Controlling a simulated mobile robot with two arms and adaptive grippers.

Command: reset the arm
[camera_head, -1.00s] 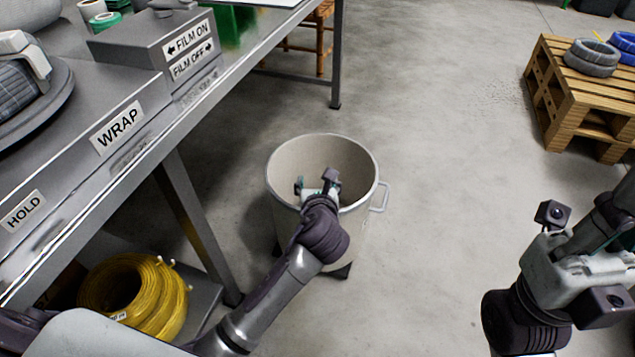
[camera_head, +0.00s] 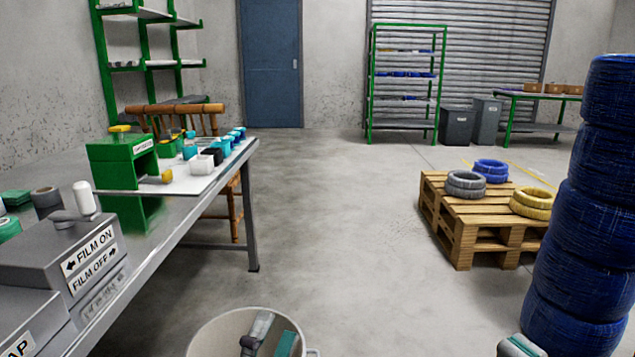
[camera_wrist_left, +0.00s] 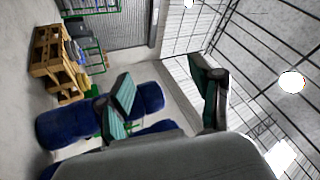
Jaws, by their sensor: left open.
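My left gripper (camera_head: 270,338) shows at the bottom of the head view, in front of the grey-white bin (camera_head: 206,335). Its two fingers are apart, with nothing seen between them. The left wrist view shows the same open gripper (camera_wrist_left: 165,95), with teal finger pads and nothing held. My right gripper (camera_head: 518,346) shows only as a small tip at the bottom edge, right of the bin. Whether it is open or shut is hidden. The rest of both arms is out of the head view.
The workbench (camera_head: 150,262) with a film switch box (camera_head: 90,262) stands at left. The middle floor is clear.

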